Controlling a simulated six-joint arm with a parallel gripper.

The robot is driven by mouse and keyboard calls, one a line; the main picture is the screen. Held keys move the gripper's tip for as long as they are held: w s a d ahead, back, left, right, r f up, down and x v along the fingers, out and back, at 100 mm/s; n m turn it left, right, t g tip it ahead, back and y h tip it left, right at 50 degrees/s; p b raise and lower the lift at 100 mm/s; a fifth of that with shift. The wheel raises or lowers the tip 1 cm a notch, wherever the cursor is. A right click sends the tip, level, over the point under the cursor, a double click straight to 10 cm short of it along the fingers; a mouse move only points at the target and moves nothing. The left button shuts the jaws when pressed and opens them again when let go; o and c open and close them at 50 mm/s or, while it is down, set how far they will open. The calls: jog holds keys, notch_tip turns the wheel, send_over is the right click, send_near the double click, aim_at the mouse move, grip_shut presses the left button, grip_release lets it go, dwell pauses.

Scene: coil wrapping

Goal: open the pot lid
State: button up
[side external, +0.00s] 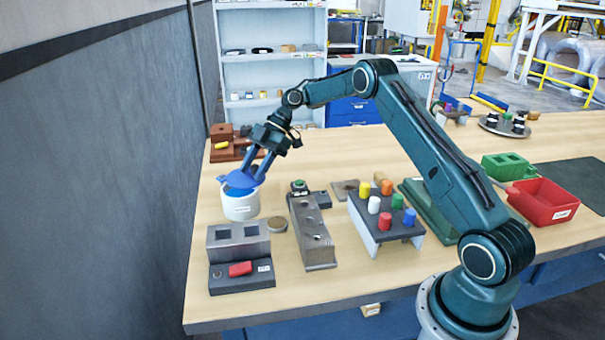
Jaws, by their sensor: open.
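The white pot (241,207) stands upright near the left edge of the wooden table, with a label on its front. Its blue lid (238,185) is at the pot's top; I cannot tell whether it sits flat or slightly tilted. My gripper (254,173) points down at the right part of the lid, with its two blue fingers apart. The fingertips overlap the lid in the picture, so I cannot tell whether they touch it. The lid's handle is not clearly visible.
A grey block fixture (238,244) stands in front of the pot. A rack of coloured cylinders (385,220) stands farther right. Brown blocks (226,142) lie behind the pot. The wall is close on the left.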

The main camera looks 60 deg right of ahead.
aim_at(246, 178)
jog(key=shift+s+a, duration=0.1)
jog(key=shift+a, duration=0.1)
jog(key=shift+s+a+m+t+h, duration=0.25)
jog(key=shift+a+m+t, duration=0.3)
jog(key=shift+m, duration=0.25)
jog(key=shift+s+a+m+t+h, duration=0.15)
jog(key=shift+s+a+m+t, duration=0.2)
jog(key=shift+m+t, duration=0.4)
jog(key=shift+s+a+m+t+h, duration=0.15)
jog(key=shift+a+m+t+h, duration=0.75)
jog(key=shift+a+m, duration=0.8)
jog(key=d+v, duration=0.1)
jog(key=v, duration=1.2)
jog(key=s+a+r+m+h, duration=0.2)
jog(key=s+a, duration=0.3)
jog(key=s, duration=0.3)
jog(key=s+a+r+m+h, duration=0.2)
jog(key=s+a+r, duration=0.3)
jog(key=s, duration=0.3)
jog(key=shift+s+m+g, duration=0.35)
jog(key=shift+m+g, duration=0.05)
jog(key=shift+m, duration=0.25)
jog(key=shift+c, duration=0.4)
